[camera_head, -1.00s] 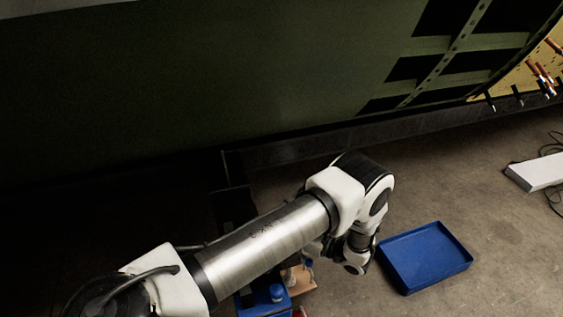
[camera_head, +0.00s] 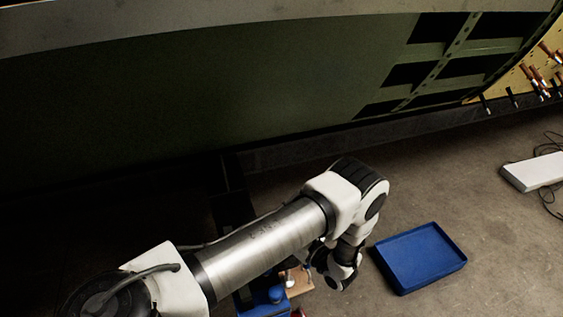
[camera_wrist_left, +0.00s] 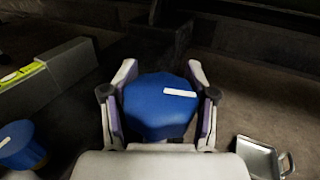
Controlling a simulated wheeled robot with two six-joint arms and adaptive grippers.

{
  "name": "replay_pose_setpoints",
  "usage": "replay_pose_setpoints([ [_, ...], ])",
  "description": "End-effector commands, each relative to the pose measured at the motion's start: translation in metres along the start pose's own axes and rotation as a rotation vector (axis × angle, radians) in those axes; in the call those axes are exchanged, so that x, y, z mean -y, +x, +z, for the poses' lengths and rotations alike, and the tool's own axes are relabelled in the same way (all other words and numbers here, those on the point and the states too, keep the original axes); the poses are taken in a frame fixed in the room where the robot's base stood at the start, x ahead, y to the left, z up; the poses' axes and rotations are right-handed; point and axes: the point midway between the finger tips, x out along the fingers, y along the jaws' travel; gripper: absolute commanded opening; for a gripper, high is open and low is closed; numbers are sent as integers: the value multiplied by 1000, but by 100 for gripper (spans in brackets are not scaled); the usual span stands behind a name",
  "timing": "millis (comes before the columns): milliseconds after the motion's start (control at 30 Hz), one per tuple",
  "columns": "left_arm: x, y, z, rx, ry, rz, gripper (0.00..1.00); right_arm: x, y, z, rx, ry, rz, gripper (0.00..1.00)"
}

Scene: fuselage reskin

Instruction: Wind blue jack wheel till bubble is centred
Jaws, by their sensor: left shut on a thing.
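In the left wrist view a blue jack wheel (camera_wrist_left: 160,108) with a white mark on its top sits between the fingers of my left gripper (camera_wrist_left: 160,98). The gripper is shut on it, one finger on each side. A grey level (camera_wrist_left: 62,75) with a yellow-green vial (camera_wrist_left: 20,73) stands to the left; the bubble's place is too small to tell. A second blue wheel (camera_wrist_left: 18,148) with a white mark is at the lower left. In the head view my left arm hides most of the work area. My right gripper is in neither view.
A metal pan (camera_wrist_left: 258,157) lies at the lower right of the wrist view. In the head view a blue tray (camera_head: 421,258) lies on the floor right of my arm. The green fuselage panel (camera_head: 230,100) fills the back. A white box (camera_head: 535,172) and cables are at the right.

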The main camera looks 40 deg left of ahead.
Motion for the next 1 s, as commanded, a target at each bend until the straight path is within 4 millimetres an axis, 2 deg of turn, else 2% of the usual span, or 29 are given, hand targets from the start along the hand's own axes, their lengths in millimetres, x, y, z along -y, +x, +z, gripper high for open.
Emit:
replay_pose_setpoints([
  [200, 0, -1, -1, 1, 2, 0, 22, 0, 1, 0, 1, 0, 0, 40],
  [233, 0, -1, -1, 1, 2, 0, 64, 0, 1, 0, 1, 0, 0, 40],
  [267, 0, -1, -1, 1, 2, 1, 74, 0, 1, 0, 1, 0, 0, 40],
  [567, 0, -1, -1, 1, 1, 2, 75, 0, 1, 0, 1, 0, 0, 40],
  [667, 0, -6, -1, 1, 1, 1, 75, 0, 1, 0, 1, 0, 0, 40],
  [767, 1, -22, -1, 1, 0, -2, 75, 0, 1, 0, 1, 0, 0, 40],
  [1000, 1, -84, -1, 0, -1, -4, 75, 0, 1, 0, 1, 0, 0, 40],
])
